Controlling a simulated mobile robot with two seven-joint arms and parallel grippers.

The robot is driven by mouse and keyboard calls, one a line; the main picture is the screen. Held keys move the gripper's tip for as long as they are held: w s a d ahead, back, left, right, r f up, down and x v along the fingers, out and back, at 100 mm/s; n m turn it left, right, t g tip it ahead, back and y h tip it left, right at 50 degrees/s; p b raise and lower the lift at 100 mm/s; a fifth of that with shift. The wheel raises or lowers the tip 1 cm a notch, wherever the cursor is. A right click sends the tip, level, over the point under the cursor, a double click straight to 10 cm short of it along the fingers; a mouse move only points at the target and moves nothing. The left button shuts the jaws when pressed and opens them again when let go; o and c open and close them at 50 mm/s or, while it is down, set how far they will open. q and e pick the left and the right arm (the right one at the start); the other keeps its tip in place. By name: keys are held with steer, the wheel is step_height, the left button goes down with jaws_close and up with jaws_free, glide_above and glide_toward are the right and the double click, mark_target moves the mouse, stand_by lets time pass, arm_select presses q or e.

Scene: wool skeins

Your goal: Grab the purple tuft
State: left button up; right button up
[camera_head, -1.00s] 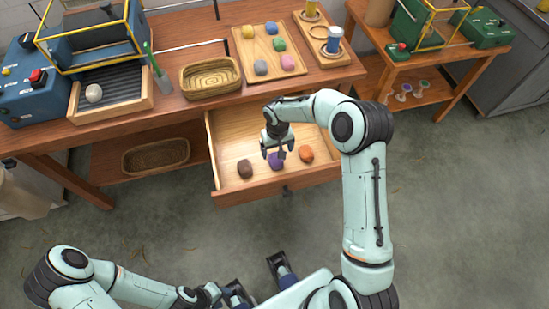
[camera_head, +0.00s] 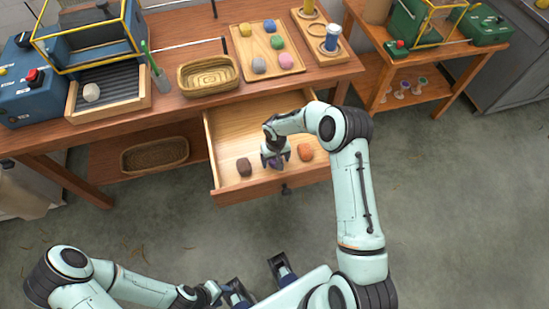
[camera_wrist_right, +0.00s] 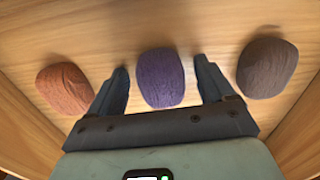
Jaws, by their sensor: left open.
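The purple tuft (camera_wrist_right: 161,78) lies on the floor of the open drawer (camera_head: 228,128), between an orange tuft (camera_wrist_right: 65,89) and a brown tuft (camera_wrist_right: 267,67). My right gripper (camera_wrist_right: 163,84) is open, with one finger on each side of the purple tuft and a visible gap on both sides. In the head view my right gripper (camera_head: 276,159) is low in the drawer and hides most of the purple tuft. My left gripper (camera_head: 255,277) is open and empty near my body at the bottom, far from the drawer.
In the head view the orange tuft (camera_head: 305,151) and brown tuft (camera_head: 244,167) are close beside the right gripper. The drawer walls and the table (camera_head: 180,113) edge surround the space. A tray (camera_head: 285,69) with several tufts and a basket (camera_head: 187,82) stand above.

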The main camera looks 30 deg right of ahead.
steer(key=c, duration=0.9)
steer(key=shift+r, duration=0.15)
